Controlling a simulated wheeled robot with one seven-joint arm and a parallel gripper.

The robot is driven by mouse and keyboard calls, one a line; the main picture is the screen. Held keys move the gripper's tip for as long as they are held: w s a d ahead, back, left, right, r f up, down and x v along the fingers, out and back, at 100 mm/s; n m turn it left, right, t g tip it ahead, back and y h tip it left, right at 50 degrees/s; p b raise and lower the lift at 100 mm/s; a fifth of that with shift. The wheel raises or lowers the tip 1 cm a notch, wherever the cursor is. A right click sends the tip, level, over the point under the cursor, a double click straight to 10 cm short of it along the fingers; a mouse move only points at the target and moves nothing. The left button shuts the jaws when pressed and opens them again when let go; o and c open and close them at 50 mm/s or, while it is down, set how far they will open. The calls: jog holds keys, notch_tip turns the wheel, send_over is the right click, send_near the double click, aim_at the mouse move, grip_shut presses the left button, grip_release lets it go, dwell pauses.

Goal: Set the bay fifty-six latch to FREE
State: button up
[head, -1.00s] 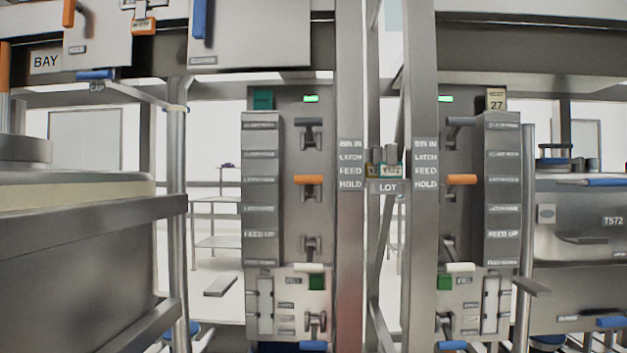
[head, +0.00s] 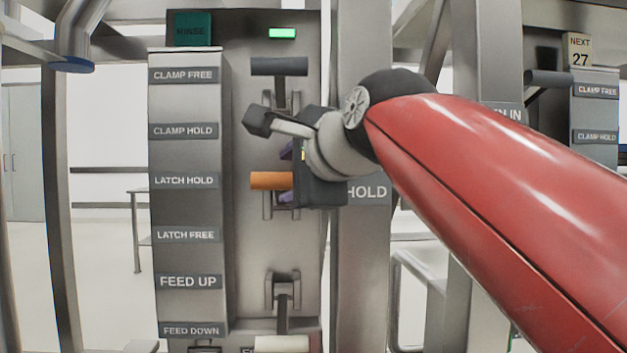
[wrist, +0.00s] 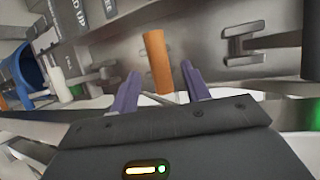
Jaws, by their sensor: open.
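The orange-handled latch lever (head: 271,180) sticks out level on the left bay panel in the head view, beside the LATCH HOLD label (head: 184,181). The LATCH FREE label (head: 186,235) is below that one. My gripper (head: 287,172) is at the lever's right end, partly hidden by my own wrist. In the wrist view the orange handle (wrist: 157,62) stands ahead of my open purple fingers (wrist: 160,95), roughly between them. I cannot tell whether they touch it. The panel's bay number is not in view.
A dark clamp lever (head: 279,67) is above and a white-tipped feed lever (head: 282,343) below on the same panel. A green light (head: 282,33) is lit at its top. A steel post (head: 361,250) stands just right. A second panel (head: 594,110) is at the far right.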

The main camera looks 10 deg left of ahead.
aim_at(284, 179)
jog(key=x, duration=0.5)
jog(key=shift+s, duration=0.1)
grip_shut()
